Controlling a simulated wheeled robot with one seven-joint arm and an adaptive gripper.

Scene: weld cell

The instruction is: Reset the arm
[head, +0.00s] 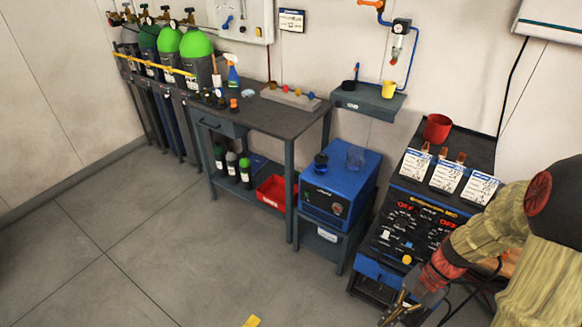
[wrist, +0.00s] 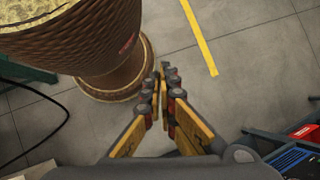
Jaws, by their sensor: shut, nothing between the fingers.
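My gripper (head: 392,312) shows at the lower right of the head view, low in front of the blue and black welding machine (head: 405,225). My arm comes down to it from the right edge, in a khaki sleeve with dark joints. In the wrist view my gripper (wrist: 162,75) has its two yellow-and-black fingers together at the tips, with nothing between them. Grey floor lies beyond the fingertips. Part of the welding machine is hidden behind my arm.
A dark workbench (head: 262,115) stands along the wall, with gas cylinders (head: 195,45) at its left. A blue box unit (head: 340,190) stands between bench and welding machine. A red cup (head: 437,128) sits on the machine. The floor (head: 150,250) at left is clear.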

